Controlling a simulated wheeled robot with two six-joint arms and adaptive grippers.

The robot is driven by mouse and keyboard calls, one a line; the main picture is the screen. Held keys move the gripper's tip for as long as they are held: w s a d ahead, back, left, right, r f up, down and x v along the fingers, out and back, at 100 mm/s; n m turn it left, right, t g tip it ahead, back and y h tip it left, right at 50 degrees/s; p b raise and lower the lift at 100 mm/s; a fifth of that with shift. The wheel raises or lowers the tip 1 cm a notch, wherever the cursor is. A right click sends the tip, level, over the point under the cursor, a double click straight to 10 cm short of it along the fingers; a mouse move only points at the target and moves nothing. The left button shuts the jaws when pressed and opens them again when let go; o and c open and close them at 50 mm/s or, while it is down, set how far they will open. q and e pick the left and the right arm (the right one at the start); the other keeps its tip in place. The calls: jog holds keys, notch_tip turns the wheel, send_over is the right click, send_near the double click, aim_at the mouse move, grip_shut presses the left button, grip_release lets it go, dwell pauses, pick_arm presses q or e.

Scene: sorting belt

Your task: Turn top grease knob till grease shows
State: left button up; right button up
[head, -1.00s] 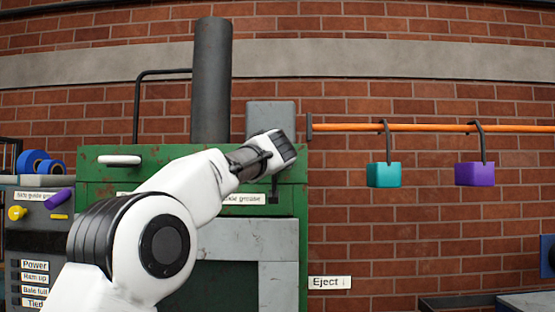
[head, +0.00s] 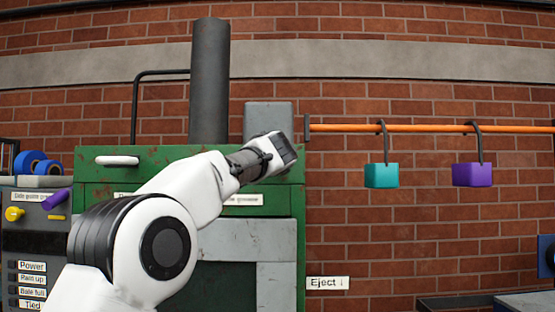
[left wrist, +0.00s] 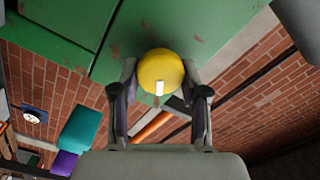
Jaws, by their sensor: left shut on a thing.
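The yellow grease knob (left wrist: 160,68) is round with a short pale mark on its face. It sits against the green machine (left wrist: 150,28) in the left wrist view. My left gripper (left wrist: 160,86) is shut on the knob, one finger on each side. In the head view my left arm reaches to the machine's upper right, and its wrist end (head: 278,150) hides the knob. A grease label (head: 243,199) is partly covered by my arm. I cannot make out any grease. My right gripper is not in view.
A control panel (head: 35,228) with a yellow knob and a purple lever stands at the left. A teal block (head: 381,176) and a purple block (head: 472,175) hang from an orange rail (head: 430,128) at the right. An Eject sign (head: 328,283) is low beside the machine.

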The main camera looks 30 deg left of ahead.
pick_arm(q)
jog(key=m, duration=0.5)
jog(key=shift+r+m+p, duration=0.1)
jog(key=shift+m+p, duration=0.2)
jog(key=shift+p, duration=0.05)
jog(key=shift+a, duration=0.1)
jog(key=o, duration=1.1)
jog(key=shift+w, duration=0.1)
jog(key=shift+w+a+f, duration=0.1)
jog(key=shift+a+f, duration=0.15)
jog(key=shift+a, duration=0.05)
jog(key=shift+s+d, duration=0.3)
jog(key=shift+d, duration=0.05)
jog(key=v, duration=0.6)
jog(key=shift+s, duration=0.25)
